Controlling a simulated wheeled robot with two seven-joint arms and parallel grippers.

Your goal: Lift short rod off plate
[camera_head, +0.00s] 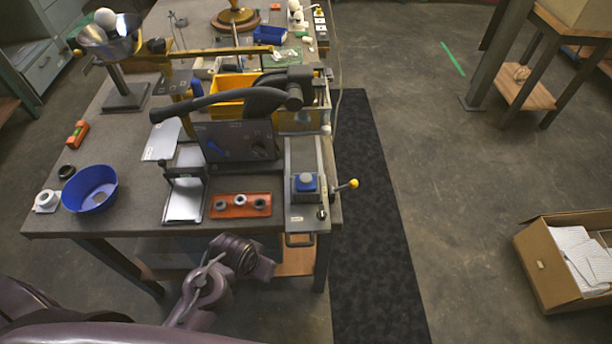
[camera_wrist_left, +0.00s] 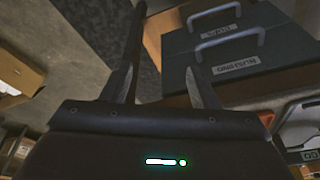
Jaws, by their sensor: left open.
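An orange-red plate (camera_head: 232,206) lies near the front edge of the workbench in the head view, with several small dark round parts in a row on it. I cannot make out which of these, if any, is the short rod. My left arm (camera_head: 205,285) is in front of and below the bench edge, short of the plate. My left gripper (camera_wrist_left: 162,85) has its two fingers apart in the left wrist view with nothing held between them. The plate is not in the wrist view. My right gripper is not in view.
A black-handled machine (camera_head: 235,140) stands just behind the plate. A blue-topped unit (camera_head: 306,182) with a yellow-knobbed lever is to its right. A blue bowl (camera_head: 91,188) is at the left. Grey drawers (camera_wrist_left: 235,55) show beyond my left fingers. An open cardboard box (camera_head: 548,270) is on the floor.

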